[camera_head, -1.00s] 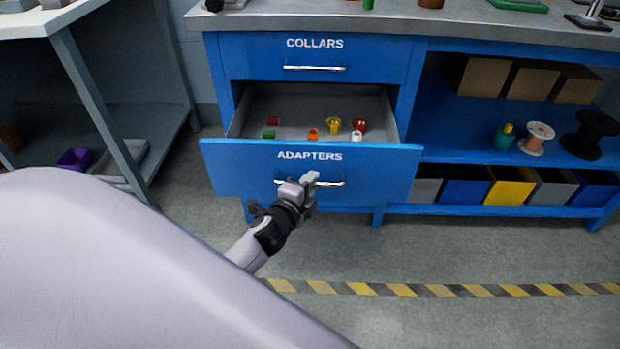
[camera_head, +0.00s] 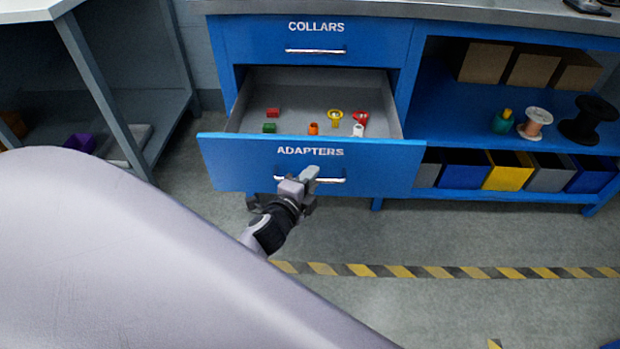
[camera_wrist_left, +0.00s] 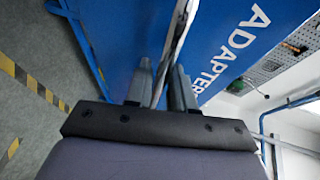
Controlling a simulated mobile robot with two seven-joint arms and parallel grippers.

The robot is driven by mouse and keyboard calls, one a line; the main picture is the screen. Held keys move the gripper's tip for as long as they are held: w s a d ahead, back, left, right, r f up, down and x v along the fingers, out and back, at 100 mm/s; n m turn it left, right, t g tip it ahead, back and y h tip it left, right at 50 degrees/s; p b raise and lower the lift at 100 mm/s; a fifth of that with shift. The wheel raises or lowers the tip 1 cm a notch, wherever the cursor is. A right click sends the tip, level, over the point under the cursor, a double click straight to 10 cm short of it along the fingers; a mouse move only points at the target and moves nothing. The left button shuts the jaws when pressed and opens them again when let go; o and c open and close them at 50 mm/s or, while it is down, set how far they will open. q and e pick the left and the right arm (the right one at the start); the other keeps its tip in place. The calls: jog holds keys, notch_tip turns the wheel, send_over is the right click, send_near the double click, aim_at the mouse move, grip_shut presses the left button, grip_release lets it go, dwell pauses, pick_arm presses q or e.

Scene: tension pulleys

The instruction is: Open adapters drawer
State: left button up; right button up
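The blue adapters drawer (camera_head: 225,165) is pulled out below the shut collars drawer. Its grey inside shows several small red, green, orange, yellow and white parts. Its silver bar handle (camera_head: 333,180) runs across the front under the label. My right gripper is in neither view.
The collars drawer (camera_head: 370,42) is shut above. Open shelves at right hold cardboard boxes (camera_head: 485,62), spools (camera_head: 535,122) and coloured bins (camera_head: 510,170). A grey bench (camera_head: 90,75) stands at left. The floor before the cabinet is clear, with a yellow-black stripe (camera_head: 440,272).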

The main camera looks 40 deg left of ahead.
pick_arm(q)
jog(key=p+v, duration=0.1)
jog(key=v, duration=0.6)
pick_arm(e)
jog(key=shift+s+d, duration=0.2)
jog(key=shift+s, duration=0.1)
pick_arm(q)
jog(key=shift+s, duration=0.15)
dwell(0.4)
jog(key=s+d+f+n+g+h, duration=0.3)
jog(key=s+d+n, duration=0.2)
jog(key=s+n, duration=0.15)
jog(key=s+d+f+n+g+h, duration=0.2)
jog(key=s+d+f+n, duration=0.1)
jog(key=s+d+n, duration=0.35)
notch_tip(320, 180, up, 16)
jog(key=a+p, duration=0.2)
jog(key=p, duration=1.6)
jog(key=shift+s+f, duration=0.2)
jog(key=shift+s, duration=0.05)
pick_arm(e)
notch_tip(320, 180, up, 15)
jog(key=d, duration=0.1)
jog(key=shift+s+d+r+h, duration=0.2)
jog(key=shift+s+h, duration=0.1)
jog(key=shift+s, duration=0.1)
